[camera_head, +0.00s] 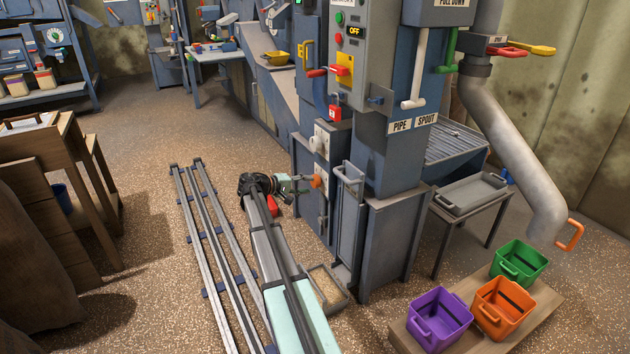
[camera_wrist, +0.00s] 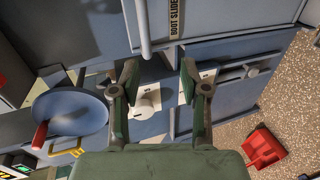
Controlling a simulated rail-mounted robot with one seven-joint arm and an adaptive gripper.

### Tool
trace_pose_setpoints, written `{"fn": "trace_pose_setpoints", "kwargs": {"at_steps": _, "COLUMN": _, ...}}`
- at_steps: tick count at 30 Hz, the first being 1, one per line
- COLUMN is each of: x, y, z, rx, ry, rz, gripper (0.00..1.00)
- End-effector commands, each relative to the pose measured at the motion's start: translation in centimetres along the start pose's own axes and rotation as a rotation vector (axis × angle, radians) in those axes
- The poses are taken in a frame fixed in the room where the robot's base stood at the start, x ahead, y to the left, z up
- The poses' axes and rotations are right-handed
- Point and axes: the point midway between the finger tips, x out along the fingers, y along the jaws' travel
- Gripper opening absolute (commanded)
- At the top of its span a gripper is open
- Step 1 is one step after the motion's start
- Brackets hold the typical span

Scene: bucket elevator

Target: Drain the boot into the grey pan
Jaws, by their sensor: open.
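The boot is the lower part of the blue-grey elevator casing (camera_head: 390,235), with a grey bar handle (camera_head: 347,178) on its front. In the wrist view a "BOOT SLIDE" label (camera_wrist: 175,18) sits beside a pale bar (camera_wrist: 144,28). My gripper (camera_head: 303,184) is beside the boot, its fingers (camera_wrist: 160,82) apart. A pale round knob (camera_wrist: 148,103) shows between and beyond the fingers; I cannot tell whether they touch it. A shallow grey-rimmed pan (camera_head: 342,300) with tan contents lies on the floor by the boot, partly hidden by my arm. A grey tray (camera_head: 470,208) sits on a stand at right.
Purple (camera_head: 440,318), orange (camera_head: 503,305) and green bins (camera_head: 519,262) stand on a board under the spout pipe (camera_head: 515,165). A red scoop-like thing (camera_wrist: 263,147) lies on the floor. A blue disc (camera_wrist: 70,115) is left of my fingers.

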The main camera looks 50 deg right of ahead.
Motion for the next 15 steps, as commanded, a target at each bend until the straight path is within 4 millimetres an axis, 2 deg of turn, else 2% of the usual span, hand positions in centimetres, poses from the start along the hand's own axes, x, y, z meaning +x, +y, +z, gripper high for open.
{"fn": "trace_pose_setpoints", "kwargs": {"at_steps": 3, "x": 0.1, "y": 1.4, "z": -0.1, "rx": -0.012, "ry": -0.011, "rz": 0.071, "gripper": 0.45}}
{"fn": "trace_pose_setpoints", "kwargs": {"at_steps": 8, "x": 0.8, "y": 1.8, "z": 0.1, "rx": -0.012, "ry": -0.018, "rz": 0.094, "gripper": 0.45}}
{"fn": "trace_pose_setpoints", "kwargs": {"at_steps": 15, "x": 4.2, "y": 2.0, "z": 0.1, "rx": -0.012, "ry": -0.018, "rz": 0.091, "gripper": 0.45}}
